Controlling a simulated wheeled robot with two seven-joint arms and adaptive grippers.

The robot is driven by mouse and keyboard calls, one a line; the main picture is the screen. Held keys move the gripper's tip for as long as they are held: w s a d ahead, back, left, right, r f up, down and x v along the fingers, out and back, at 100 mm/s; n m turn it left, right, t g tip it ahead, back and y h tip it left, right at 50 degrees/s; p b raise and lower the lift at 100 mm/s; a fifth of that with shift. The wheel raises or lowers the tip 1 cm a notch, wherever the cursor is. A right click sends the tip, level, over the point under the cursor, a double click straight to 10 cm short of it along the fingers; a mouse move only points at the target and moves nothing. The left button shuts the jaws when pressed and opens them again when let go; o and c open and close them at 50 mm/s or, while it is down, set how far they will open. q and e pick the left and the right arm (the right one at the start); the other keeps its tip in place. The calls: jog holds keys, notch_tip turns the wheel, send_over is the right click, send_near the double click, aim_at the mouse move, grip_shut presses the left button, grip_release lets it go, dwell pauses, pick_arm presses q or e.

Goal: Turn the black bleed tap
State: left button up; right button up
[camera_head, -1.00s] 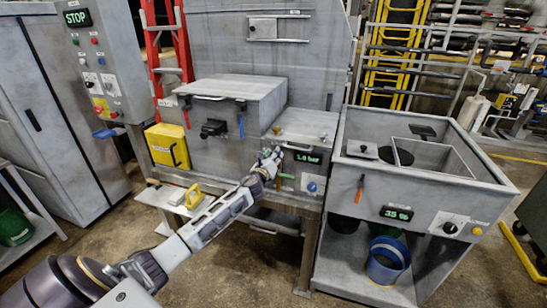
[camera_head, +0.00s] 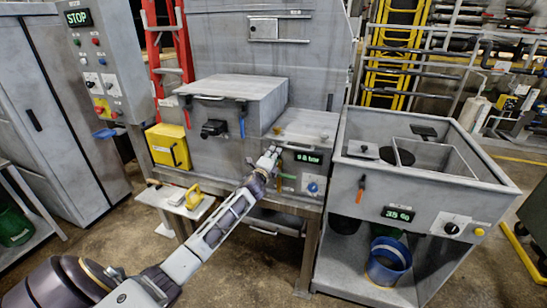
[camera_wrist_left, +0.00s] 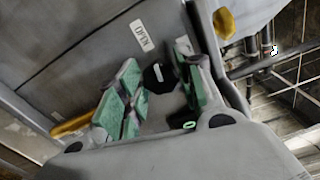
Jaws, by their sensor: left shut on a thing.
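My left gripper (camera_head: 270,158) is at the front of the grey bench unit, just left of its green pressure display (camera_head: 307,158). In the left wrist view, the black bleed tap (camera_wrist_left: 158,76), a dark knob with a white mark, sits between the two green finger pads (camera_wrist_left: 155,95). The gripper is shut on it. An "OPEN" label (camera_wrist_left: 142,35) is on the grey panel beside it. In the head view the gripper hides the tap. My right gripper is not in view.
Below the display are a green handle (camera_head: 286,176) and a blue knob (camera_head: 313,187). A yellow box (camera_head: 168,147) hangs at the left, above a shelf with a yellow handle (camera_head: 193,196). A grey sink unit (camera_head: 425,165) stands close on the right.

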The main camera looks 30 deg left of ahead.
pick_arm(q)
jog(key=shift+f+n, duration=0.1)
jog(key=shift+n, duration=0.4)
jog(key=o, duration=1)
jog(key=shift+s, duration=0.2)
jog(key=v, duration=1.1)
jog(key=shift+s+d, duration=0.2)
jog(key=shift+s, duration=0.1)
dwell(0.4)
dwell(0.3)
